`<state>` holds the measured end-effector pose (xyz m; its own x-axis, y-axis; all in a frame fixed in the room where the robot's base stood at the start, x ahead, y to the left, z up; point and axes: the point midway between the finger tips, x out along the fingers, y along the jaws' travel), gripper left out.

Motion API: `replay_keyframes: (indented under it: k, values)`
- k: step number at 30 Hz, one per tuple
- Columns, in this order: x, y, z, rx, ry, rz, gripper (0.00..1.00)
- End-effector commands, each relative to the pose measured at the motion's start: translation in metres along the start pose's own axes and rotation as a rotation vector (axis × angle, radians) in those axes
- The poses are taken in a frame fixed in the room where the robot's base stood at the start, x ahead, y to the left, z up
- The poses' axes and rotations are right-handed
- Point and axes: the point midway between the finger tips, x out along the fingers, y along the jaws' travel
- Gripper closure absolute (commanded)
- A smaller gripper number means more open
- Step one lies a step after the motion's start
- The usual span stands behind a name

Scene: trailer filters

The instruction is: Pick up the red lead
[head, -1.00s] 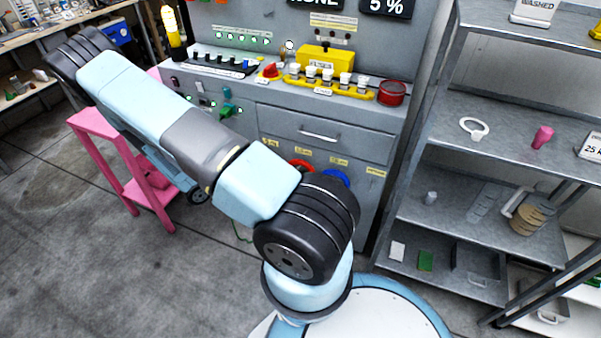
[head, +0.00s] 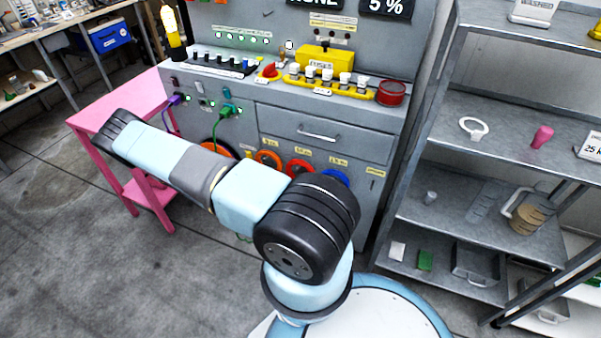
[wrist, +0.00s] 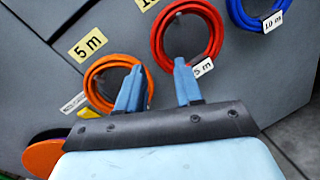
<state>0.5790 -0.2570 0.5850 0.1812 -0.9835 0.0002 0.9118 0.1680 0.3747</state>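The red lead (wrist: 159,38) is a coil hung on the grey cabinet front, with a white tag at its lower right. It also shows in the head view (head: 298,162), partly behind my arm. My gripper (wrist: 158,82) is open, with its two blue fingers apart and nothing seen between them. In the wrist view the right fingertip overlaps the bottom of the red coil, and the left one overlaps an orange coil (wrist: 92,84). I cannot tell whether either touches. The gripper is hidden in the head view.
A blue lead (wrist: 236,18) hangs right of the red one, tagged 10 m. An orange disc-like item (wrist: 42,155) is at lower left. A pink stand (head: 95,105) is left of the cabinet (head: 330,140). Metal shelves (head: 500,150) stand right. Open floor lies at front left.

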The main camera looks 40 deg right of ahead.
Motion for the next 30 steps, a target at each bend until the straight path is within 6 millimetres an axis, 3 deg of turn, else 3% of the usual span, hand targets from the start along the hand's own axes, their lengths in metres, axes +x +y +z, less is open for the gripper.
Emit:
replay_keyframes:
  k: [6, 14, 24, 30]
  values:
    - [0.031, -0.001, 0.0, 0.0, -0.001, -0.003, 0.65]
    - [0.042, 0.0, -0.001, 0.001, 0.0, -0.002, 0.65]
    - [0.083, 0.003, -0.007, 0.0, -0.001, -0.002, 0.65]
    - [0.09, 0.003, -0.008, 0.0, 0.0, -0.001, 0.65]
